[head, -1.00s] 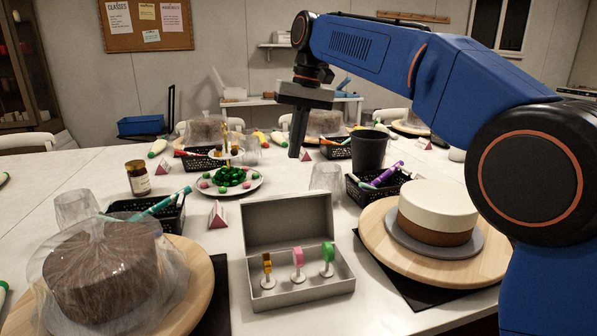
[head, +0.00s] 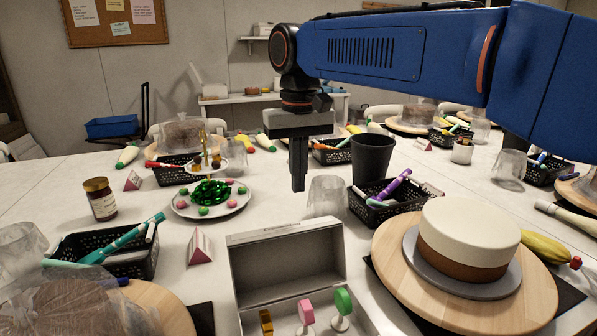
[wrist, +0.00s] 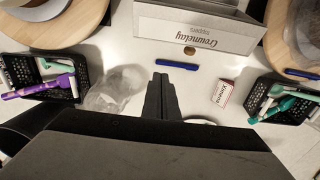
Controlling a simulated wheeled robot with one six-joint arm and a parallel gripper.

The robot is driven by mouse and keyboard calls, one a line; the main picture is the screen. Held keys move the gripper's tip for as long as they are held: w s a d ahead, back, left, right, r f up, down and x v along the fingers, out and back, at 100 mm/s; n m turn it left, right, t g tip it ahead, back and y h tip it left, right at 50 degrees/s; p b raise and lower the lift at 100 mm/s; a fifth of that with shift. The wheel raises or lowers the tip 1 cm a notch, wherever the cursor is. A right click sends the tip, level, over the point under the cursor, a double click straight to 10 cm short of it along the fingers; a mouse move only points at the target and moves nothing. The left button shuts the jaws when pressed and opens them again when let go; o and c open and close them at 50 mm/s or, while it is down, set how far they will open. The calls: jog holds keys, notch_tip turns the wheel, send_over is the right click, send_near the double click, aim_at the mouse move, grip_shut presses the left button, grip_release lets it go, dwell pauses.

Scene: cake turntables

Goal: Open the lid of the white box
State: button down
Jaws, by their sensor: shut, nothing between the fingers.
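The white box (head: 238,318) stands on the table at the bottom centre of the head view, its front cut off by the frame edge. Its lid (head: 287,262) is open and stands up at the back. Inside are a gold topper (head: 266,322), a pink topper (head: 306,311) and a green topper (head: 343,301). The lid's printed back (wrist: 195,32) shows at the top of the wrist view. My gripper (head: 299,188) is shut and empty, pointing down above the table behind the lid, apart from it. Its fingers (wrist: 161,80) also show in the wrist view.
A cake on a wooden turntable (head: 398,270) stands right of the box. A wrapped cake (head: 65,305) is at the left. Behind the box are a clear cup (head: 325,195), a dark cup (head: 372,158), a pen basket (head: 370,212) and a plate of sweets (head: 240,205).

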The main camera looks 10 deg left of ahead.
aim_at(307, 221)
jog(key=s+d+f, duration=0.2)
jog(key=s+f, duration=0.1)
jog(key=f, duration=0.2)
dwell(0.4)
jog(key=shift+s, duration=0.15)
jog(key=shift+s+d+r+t+y, duration=0.25)
jog(key=shift+s+d+r, duration=0.15)
jog(key=shift+s, duration=0.2)
jog(key=shift+s+d+r+t+y, duration=0.15)
jog(key=shift+s+d+r+t, duration=0.15)
jog(key=shift+s+r, duration=0.2)
